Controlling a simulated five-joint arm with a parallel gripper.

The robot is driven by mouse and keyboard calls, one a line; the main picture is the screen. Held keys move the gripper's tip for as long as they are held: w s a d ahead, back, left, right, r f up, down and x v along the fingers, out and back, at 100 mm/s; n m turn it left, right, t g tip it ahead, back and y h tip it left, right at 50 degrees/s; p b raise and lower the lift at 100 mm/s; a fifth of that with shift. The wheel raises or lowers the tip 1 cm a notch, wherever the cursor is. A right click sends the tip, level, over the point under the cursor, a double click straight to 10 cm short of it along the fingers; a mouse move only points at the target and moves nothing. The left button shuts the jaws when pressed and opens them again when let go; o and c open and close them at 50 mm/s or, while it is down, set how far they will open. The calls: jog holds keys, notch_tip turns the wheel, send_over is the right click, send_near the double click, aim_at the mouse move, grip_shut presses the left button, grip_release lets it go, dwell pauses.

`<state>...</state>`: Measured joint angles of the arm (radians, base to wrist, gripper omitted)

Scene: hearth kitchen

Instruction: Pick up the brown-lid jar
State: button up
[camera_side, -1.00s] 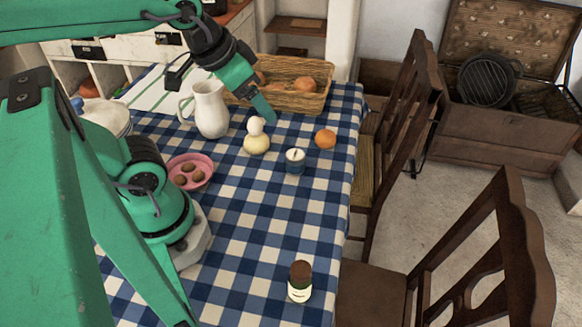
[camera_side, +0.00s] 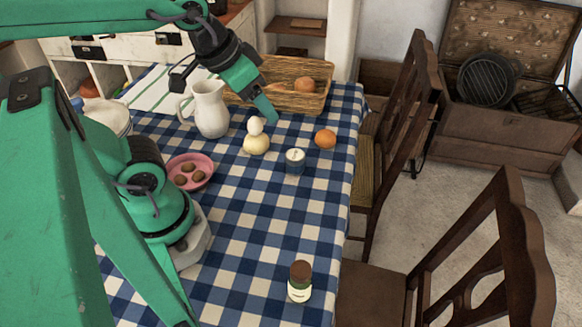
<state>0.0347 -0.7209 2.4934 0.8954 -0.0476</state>
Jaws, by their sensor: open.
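The brown-lid jar (camera_side: 300,282) stands upright near the front right edge of the checked table. My gripper (camera_side: 268,114) is at the far side of the table, above and just behind the white egg and the pale round item, well away from the jar. It is open, and I see nothing held in it. One finger shows clearly; the other is mostly hidden.
A white pitcher (camera_side: 210,110), a basket (camera_side: 317,101), an onion-like item (camera_side: 256,144), an orange (camera_side: 325,139) and a blue-grey candle cup (camera_side: 295,162) stand at the back. A pink bowl (camera_side: 206,163) holds several brown items. The cloth around the jar is clear. Chairs (camera_side: 480,262) stand at the right.

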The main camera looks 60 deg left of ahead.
aim_at(303, 270)
jog(key=w+d+f+n+g+h, duration=0.1)
jog(key=d+f+g, duration=0.15)
jog(key=d, duration=0.45)
jog(key=d+f+n+g, duration=0.1)
jog(key=d+f, duration=0.3)
jog(key=d, duration=0.3)
jog(key=shift+n+g+y, duration=0.6)
jog(key=shift+n+g, duration=0.2)
jog(key=shift+g, duration=0.15)
jog(key=s+d+f, duration=0.2)
jog(key=d, duration=0.1)
jog(key=s+d+f, duration=0.2)
jog(key=d+f, duration=0.1)
jog(key=d, duration=0.1)
jog(key=s+d+f, duration=0.2)
jog(key=d+f, duration=0.1)
jog(key=shift+s+d, duration=0.15)
jog(key=shift+s, duration=0.15)
jog(key=shift+f, duration=0.1)
jog(key=shift+f, duration=1.25)
jog(key=shift+s+a+f, duration=0.1)
jog(key=shift+f, duration=1.2)
jog(key=shift+a+f, duration=0.1)
jog(key=shift+f, duration=1.15)
jog(key=shift+c, duration=0.4)
